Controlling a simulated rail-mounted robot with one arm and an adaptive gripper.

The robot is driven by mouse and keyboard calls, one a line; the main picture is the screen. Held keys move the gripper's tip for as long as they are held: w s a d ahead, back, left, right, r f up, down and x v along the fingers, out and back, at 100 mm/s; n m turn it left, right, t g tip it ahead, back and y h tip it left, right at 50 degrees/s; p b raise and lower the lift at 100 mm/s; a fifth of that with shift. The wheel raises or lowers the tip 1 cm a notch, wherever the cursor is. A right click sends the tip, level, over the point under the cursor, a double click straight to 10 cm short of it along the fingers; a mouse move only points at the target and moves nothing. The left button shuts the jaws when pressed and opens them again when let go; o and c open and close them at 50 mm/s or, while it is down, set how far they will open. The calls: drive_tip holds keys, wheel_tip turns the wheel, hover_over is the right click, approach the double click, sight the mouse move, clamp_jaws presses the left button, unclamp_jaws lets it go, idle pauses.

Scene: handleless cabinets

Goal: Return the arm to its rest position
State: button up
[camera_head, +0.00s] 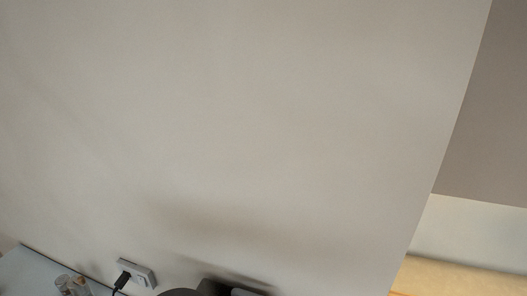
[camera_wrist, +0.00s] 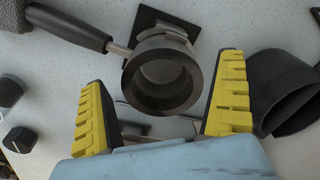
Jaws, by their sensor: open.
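My gripper (camera_wrist: 164,70) shows in the wrist view with its two yellow ribbed fingers spread apart. It is open and nothing is seen clamped between the fingers. Beyond the fingers is a metal portafilter (camera_wrist: 162,75) with a round dark ring and a black handle pointing to the upper left. I cannot tell how far the fingertips are from it. A pale blue-grey surface fills the bottom of the wrist view; I cannot tell what it is. My gripper cannot be made out in the head view.
In the wrist view, a dark round vessel (camera_wrist: 285,90) lies right of the right finger, and dark knobs (camera_wrist: 20,138) are at the left. In the head view, a pale wall (camera_head: 230,120) fills most of the picture, with a socket and black plug (camera_head: 135,274) and small jars (camera_head: 72,286) low left.

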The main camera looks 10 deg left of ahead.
drive_tip(key=shift+s+a+r, duration=0.1)
drive_tip(key=shift+s+r, duration=0.05)
drive_tip(key=shift+r, duration=1.5)
drive_tip(key=shift+s+r, duration=0.1)
drive_tip(key=shift+r, duration=1.5)
drive_tip(key=shift+w+f, duration=0.1)
drive_tip(key=shift+f, duration=0.55)
drive_tip(key=shift+w+f, duration=0.2)
drive_tip(key=shift+f, duration=2.65)
drive_tip(key=shift+s+f+b, duration=0.1)
drive_tip(key=shift+f+b, duration=0.25)
drive_tip(key=shift+b, duration=0.1)
drive_tip(key=shift+s+r, duration=0.1)
drive_tip(key=shift+r, duration=0.65)
drive_tip(key=shift+f+b, duration=0.2)
drive_tip(key=shift+b, duration=0.2)
wheel_tip(320, 180, up, 4)
drive_tip(key=shift+r+p, duration=0.1)
drive_tip(key=shift+p, duration=1.15)
